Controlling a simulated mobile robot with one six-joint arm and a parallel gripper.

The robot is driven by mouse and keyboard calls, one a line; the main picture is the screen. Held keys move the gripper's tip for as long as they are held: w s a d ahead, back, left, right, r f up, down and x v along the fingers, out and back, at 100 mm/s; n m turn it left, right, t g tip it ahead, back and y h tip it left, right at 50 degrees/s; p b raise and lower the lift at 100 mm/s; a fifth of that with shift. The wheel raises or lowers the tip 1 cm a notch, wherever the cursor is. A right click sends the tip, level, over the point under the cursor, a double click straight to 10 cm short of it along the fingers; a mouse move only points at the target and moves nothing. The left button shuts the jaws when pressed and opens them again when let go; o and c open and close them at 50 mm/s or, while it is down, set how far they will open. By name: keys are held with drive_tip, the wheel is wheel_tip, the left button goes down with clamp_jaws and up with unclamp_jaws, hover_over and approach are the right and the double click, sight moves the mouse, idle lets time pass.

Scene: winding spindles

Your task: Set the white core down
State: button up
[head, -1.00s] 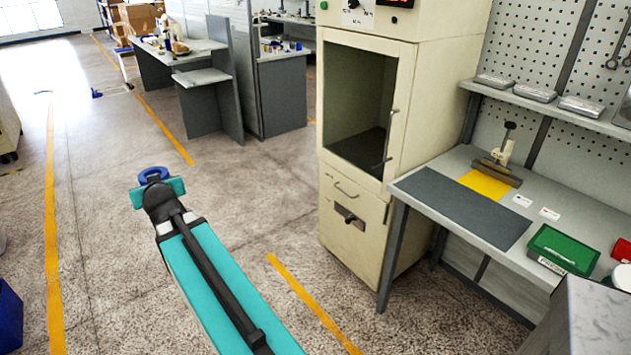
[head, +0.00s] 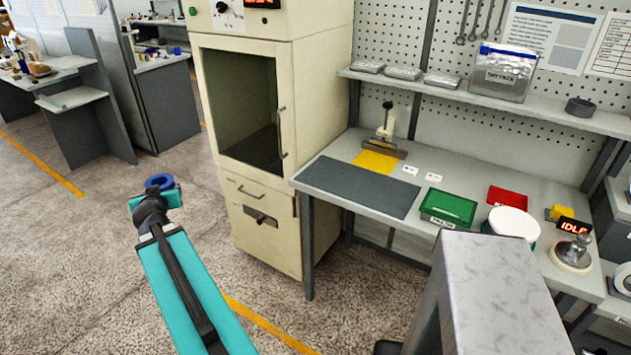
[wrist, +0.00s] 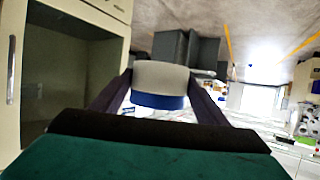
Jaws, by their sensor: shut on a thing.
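The white core (wrist: 160,76) with a blue band (wrist: 158,101) at one end sits between the two fingers of my gripper (wrist: 158,92) in the wrist view. My gripper is shut on it. In the head view my gripper (head: 157,196) is at the left, over the open floor and in front of the cream cabinet, apart from the bench. Only the blue end (head: 159,182) of the core shows there; its white part is hidden.
The bench at right bears a grey mat (head: 358,187), a yellow patch (head: 377,162) with a small press, a green tray (head: 447,207), a red tray (head: 508,197), a white round tub (head: 511,226) and a device reading IDLE (head: 573,252). The cream cabinet (head: 268,235) stands left of it.

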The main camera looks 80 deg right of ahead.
drive_tip(key=s+d+f+m+g+h+p, duration=0.1)
drive_tip(key=s+d+m+g, duration=0.1)
drive_tip(key=s+d, duration=0.5)
drive_tip(key=s+d+f+m+g+p, duration=0.15)
drive_tip(key=s+d, duration=0.25)
drive_tip(key=s, duration=0.8)
drive_tip(key=s+d+m+g+h+p, duration=0.1)
drive_tip(key=s+d+m+g, duration=0.15)
drive_tip(key=s+d, duration=0.45)
drive_tip(key=s+f+m+g+p, duration=0.1)
drive_tip(key=s+m+g, duration=0.1)
drive_tip(key=s, duration=1.4)
drive_tip(key=s+f+m+g+p, duration=0.2)
drive_tip(key=s+g, duration=0.2)
drive_tip(key=s, duration=1.3)
drive_tip(key=shift+m+y, duration=0.3)
drive_tip(key=shift+m, duration=0.1)
drive_tip(key=shift+d+f, duration=0.1)
